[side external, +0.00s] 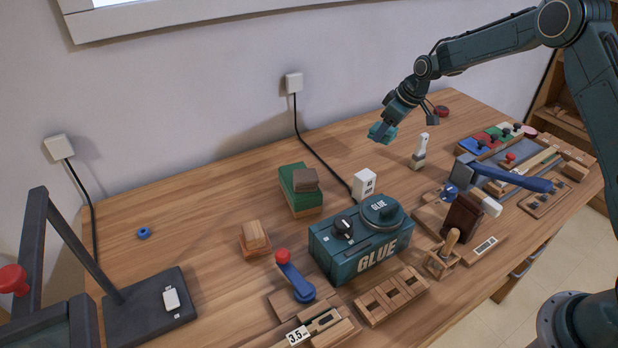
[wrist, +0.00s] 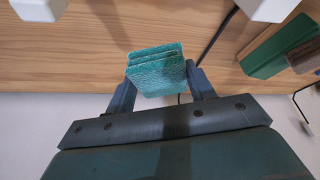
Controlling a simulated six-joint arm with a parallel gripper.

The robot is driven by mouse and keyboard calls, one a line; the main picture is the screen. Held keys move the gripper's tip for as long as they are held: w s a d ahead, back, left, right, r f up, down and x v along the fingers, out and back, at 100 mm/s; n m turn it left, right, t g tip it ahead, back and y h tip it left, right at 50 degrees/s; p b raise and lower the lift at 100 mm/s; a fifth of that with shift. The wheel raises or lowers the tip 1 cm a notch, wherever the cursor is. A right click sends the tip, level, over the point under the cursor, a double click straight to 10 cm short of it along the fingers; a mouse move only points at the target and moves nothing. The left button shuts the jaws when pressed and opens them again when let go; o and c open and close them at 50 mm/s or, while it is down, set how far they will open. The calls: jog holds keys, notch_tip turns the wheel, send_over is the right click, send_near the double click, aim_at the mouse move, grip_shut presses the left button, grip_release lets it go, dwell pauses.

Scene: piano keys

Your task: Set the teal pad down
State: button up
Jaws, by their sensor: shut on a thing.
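The teal pad (wrist: 157,70) is a rough, block-like pad between the two fingers of my gripper (wrist: 160,82) in the wrist view. My gripper is shut on it. In the side view my gripper (side external: 384,128) holds the teal pad (side external: 380,133) in the air above the back part of the wooden table (side external: 200,212), towards the wall. The pad looks clear of the table top. The fingers cover its side edges in the wrist view.
A white box (side external: 364,183), a teal GLUE box (side external: 360,243) and a green block stack (side external: 300,190) stand in front. A black cable (side external: 320,148) runs from the wall. Bare table lies at the back left.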

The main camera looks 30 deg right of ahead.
aim_at(375, 165)
jog(key=shift+f, duration=4.9)
jog(key=shift+f, duration=0.1)
jog(key=o, duration=1)
jog(key=shift+v, duration=6.1)
jog(key=shift+a, duration=0.1)
